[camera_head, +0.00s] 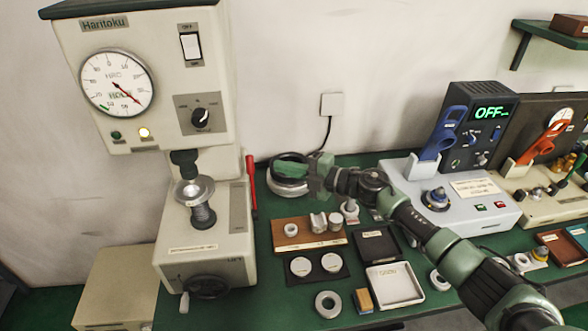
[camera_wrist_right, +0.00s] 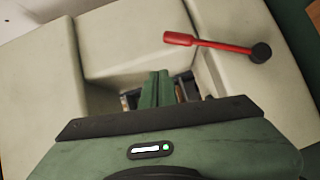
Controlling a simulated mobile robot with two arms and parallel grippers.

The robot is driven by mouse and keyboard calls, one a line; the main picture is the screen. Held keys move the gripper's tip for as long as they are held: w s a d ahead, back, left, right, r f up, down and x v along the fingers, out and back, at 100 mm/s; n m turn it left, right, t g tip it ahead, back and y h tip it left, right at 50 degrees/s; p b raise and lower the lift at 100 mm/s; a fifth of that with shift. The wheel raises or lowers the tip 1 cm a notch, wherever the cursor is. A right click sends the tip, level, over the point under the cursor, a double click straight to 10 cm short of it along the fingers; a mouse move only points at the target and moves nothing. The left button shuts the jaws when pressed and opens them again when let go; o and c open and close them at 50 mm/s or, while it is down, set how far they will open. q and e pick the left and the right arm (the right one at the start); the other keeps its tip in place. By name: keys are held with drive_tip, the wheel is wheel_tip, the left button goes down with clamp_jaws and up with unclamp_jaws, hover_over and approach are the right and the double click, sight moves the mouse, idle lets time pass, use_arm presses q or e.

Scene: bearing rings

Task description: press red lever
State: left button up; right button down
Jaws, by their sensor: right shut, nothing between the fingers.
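The red lever (camera_head: 252,182) stands nearly upright at the right side of the Haritoku hardness tester (camera_head: 150,75), handle at the top. In the right wrist view the red lever (camera_wrist_right: 215,43) runs from its handle at the left to a dark round pivot on the machine's pale side. My right gripper (camera_head: 282,171) is to the right of the lever, its fingers pointing left and shut with nothing between them. In the wrist view the fingertips (camera_wrist_right: 157,88) are below the lever's handle in the picture, apart from it. My left gripper is not in view.
A round dish (camera_head: 288,187) lies behind and below my right gripper on the green bench. A wooden block with rings (camera_head: 300,236), black trays and a white tray (camera_head: 411,284) are in front. A grey instrument (camera_head: 465,215) with a blue handle stands to the right.

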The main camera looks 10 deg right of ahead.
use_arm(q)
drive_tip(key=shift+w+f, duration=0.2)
use_arm(e)
drive_tip(key=shift+s+d+r, duration=0.35)
drive_tip(key=shift+s+d, duration=0.2)
drive_tip(key=shift+s+d+r, duration=0.3)
drive_tip(key=shift+s+d, duration=0.2)
drive_tip(key=shift+s, duration=0.05)
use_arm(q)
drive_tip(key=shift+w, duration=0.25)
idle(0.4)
